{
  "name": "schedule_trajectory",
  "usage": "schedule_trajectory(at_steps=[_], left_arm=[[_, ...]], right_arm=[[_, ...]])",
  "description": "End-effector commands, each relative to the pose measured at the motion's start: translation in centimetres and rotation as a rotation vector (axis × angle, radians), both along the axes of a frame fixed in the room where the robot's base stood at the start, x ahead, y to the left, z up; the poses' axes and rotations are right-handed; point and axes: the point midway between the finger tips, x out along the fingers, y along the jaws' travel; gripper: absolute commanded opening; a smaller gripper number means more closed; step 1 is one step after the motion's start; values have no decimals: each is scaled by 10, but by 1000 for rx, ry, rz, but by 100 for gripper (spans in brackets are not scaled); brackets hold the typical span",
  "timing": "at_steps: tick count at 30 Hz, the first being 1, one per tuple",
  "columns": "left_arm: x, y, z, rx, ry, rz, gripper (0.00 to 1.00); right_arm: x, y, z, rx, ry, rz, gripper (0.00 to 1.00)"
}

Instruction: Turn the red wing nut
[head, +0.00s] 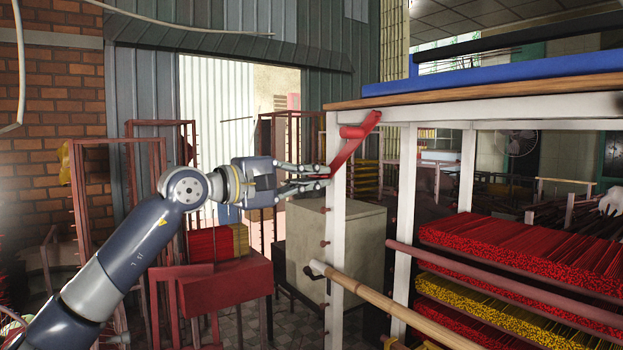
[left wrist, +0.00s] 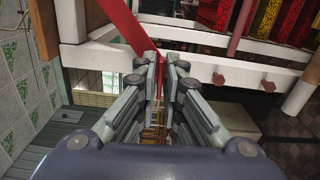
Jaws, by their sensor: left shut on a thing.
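The red wing nut (head: 357,142) is on the top left corner of the white rack frame (head: 337,225). Its long flat red wing slants from upper right to lower left, with a short round hub near the middle. My left gripper (head: 325,173) reaches in from the left and is shut on the lower end of this wing. In the left wrist view the red wing (left wrist: 130,27) runs down between the fingertips (left wrist: 163,68), which hide part of it. My right gripper is not in view.
The rack holds trays of red incense sticks (head: 520,255) and yellow ones (head: 490,305). A wooden pole (head: 375,300) sticks out at its front. A beige cabinet (head: 335,240) stands behind the post, and a red stand (head: 215,285) is below my arm.

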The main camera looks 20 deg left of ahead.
Motion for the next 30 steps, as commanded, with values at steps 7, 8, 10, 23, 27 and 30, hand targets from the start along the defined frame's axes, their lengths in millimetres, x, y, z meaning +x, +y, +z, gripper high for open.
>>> schedule_trajectory(at_steps=[7,8,10,23,27,30], left_arm=[[0,-1,-1,9,-3,-1,0],[0,-1,-1,9,-3,-1,0],[0,-1,-1,9,-3,-1,0],[0,0,-1,8,-3,-1,28],[-2,1,-1,7,-4,0,28],[-8,7,-1,6,-4,0,28]], right_arm=[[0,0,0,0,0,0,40],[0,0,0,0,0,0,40],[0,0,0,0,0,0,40],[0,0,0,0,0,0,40],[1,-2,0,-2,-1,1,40],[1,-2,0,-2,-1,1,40]])
